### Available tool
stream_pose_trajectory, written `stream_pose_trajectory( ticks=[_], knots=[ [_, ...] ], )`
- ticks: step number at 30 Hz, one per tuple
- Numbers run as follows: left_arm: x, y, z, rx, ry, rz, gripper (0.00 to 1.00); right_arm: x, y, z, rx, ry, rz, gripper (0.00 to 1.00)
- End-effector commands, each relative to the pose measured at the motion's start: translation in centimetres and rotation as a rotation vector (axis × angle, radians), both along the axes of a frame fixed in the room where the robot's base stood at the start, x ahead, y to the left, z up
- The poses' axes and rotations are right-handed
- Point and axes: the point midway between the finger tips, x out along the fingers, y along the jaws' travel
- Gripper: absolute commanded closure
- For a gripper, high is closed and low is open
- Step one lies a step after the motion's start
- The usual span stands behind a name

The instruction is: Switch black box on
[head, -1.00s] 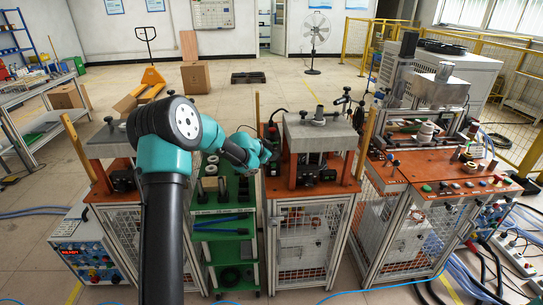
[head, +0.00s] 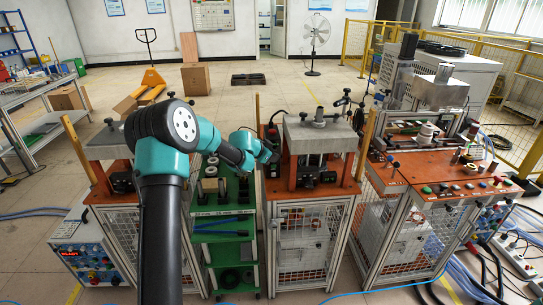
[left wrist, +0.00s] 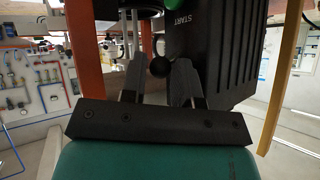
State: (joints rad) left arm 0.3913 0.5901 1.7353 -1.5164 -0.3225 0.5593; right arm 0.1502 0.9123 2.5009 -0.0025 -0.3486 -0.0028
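A black box (left wrist: 225,40) with white "START" lettering fills the upper middle of the left wrist view, tilted in the picture. A green part (left wrist: 263,68) shows at its edge. A black ball-shaped knob (left wrist: 160,67) appears between the fingertips of my left gripper (left wrist: 159,75). The fingers are apart; I cannot tell whether they touch the knob or the box. In the head view, my left gripper (head: 274,153) is at the left side of the middle workstation, beside a dark upright item (head: 271,132), and is partly hidden by its wrist. My right gripper is not in view.
The middle workstation has an orange top (head: 330,188) and a grey press block (head: 318,135). A green shelf cart (head: 225,225) with black parts stands under my left forearm. A wooden post (head: 257,110) rises close to the gripper. Another orange workstation (head: 430,170) stands at right.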

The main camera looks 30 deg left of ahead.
Motion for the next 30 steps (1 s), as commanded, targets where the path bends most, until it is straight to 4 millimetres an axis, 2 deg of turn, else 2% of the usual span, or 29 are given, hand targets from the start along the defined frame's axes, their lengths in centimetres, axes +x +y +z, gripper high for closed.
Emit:
stream_pose_trajectory(
  ticks=[14,20,30],
  knots=[
    [-0.6,0.3,0.6,0.001,-0.002,0.001,0.67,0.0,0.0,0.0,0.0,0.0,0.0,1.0],
    [-2.6,0.9,2.0,0.001,-0.002,0.002,0.67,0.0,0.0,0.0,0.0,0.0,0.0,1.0],
    [-7.3,2.3,5.7,0.001,-0.002,0.001,0.67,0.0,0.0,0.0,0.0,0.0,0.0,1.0]
  ],
)
